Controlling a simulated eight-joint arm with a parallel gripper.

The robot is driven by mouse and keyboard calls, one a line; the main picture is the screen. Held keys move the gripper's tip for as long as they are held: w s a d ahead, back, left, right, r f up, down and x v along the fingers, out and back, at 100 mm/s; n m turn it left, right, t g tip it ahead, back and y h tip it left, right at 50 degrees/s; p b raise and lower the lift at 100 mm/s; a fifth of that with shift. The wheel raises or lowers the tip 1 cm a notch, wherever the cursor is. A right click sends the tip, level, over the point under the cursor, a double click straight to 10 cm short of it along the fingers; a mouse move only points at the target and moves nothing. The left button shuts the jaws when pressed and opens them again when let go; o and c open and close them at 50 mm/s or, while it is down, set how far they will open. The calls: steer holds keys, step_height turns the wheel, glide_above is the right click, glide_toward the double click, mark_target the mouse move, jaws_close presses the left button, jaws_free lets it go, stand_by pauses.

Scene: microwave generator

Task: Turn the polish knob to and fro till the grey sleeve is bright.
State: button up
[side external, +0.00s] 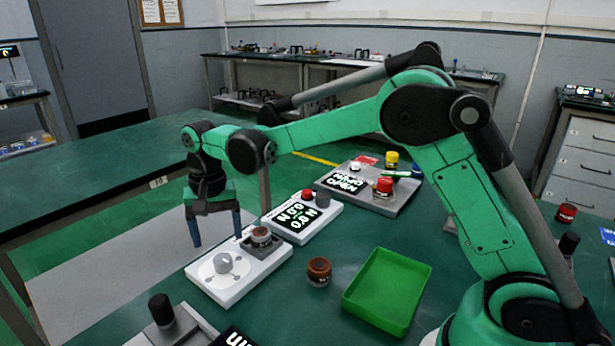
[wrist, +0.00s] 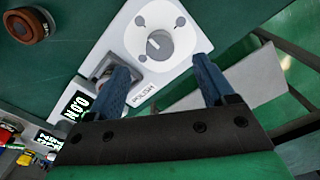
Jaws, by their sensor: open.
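The polish knob (side external: 223,263) is a round light-grey knob on a round dial on a white unit (side external: 236,289). In the wrist view the knob (wrist: 158,43) has a bar mark, and the word POLISH stands near it. A small round part, seemingly the sleeve (side external: 261,240), grey with a reddish-brown top, sits in a dark holder on the same unit. In the wrist view my left finger partly hides it; its brightness is unclear. My gripper (side external: 217,241) is open and empty, fingers down, near the unit's far edge. In the wrist view its fingertips (wrist: 162,64) lie apart, short of the knob.
A brown ringed part (side external: 319,271) stands alone on the green table. A green tray (side external: 387,292) lies right of it. A black-knobbed unit (side external: 165,320) is in front.

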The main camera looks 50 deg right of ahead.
mark_target(222, 258)
steer(key=shift+f, duration=2.8)
jaws_close()
steer(key=shift+n, duration=0.4)
steer(key=n, duration=0.5)
steer(key=shift+n, duration=0.3)
steer(key=n, duration=0.6)
steer(key=shift+n, duration=0.3)
